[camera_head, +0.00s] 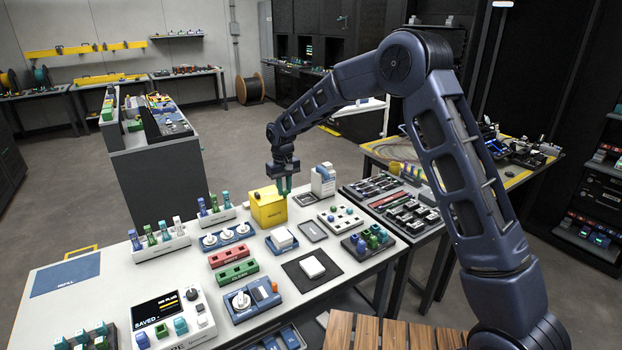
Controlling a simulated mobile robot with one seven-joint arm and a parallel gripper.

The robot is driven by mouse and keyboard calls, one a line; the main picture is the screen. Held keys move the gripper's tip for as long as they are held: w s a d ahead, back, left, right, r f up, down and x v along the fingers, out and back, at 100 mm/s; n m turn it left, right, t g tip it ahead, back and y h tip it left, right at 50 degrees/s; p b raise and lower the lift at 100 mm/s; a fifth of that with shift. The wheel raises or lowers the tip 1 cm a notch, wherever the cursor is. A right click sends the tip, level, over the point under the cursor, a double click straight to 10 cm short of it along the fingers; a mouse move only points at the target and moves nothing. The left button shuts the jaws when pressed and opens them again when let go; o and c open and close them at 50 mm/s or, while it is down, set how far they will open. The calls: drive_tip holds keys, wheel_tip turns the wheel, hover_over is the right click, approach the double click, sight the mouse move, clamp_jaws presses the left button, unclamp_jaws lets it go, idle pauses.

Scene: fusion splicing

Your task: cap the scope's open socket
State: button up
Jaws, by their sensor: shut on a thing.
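The scope (170,318) is a white box at the front left of the white table. Its dark screen reads "SAVED", and a knob sits at the right of it. My gripper (284,182) is far from the scope, at the back of the table beside the yellow box (268,207). It points down and is shut on a small green piece (284,187), partly hidden between the fingers. Whether the piece touches anything below is unclear.
White racks (160,248) with coloured upright pieces stand at the back left. Red and green blocks (233,255), a white-knobbed device (246,303) and a black mat (293,276) fill the middle. A white carton (322,180) stands right of my gripper. A blue mat (66,276) lies clear at left.

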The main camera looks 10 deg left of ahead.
drive_tip(key=s+a+f, duration=0.1)
drive_tip(key=s+a, duration=0.5)
drive_tip(key=s, duration=0.6)
drive_tip(key=s+a+f, duration=0.1)
drive_tip(key=s+a, duration=0.5)
drive_tip(key=s, duration=0.6)
drive_tip(key=s+a+f, duration=0.1)
drive_tip(key=s+a, duration=0.4)
drive_tip(key=s, duration=0.8)
drive_tip(key=s+a+f, duration=0.1)
drive_tip(key=s+a, duration=0.1)
drive_tip(key=s, duration=1.2)
drive_tip(key=shift+w+d+f, duration=0.1)
drive_tip(key=shift+d+f, duration=0.05)
drive_tip(key=shift+f, duration=1.2)
drive_tip(key=shift+d+f, duration=0.1)
drive_tip(key=shift+f, duration=1.2)
drive_tip(key=shift+f, duration=1.5)
drive_tip(key=o, duration=0.9)
drive_tip(key=shift+o, duration=0.2)
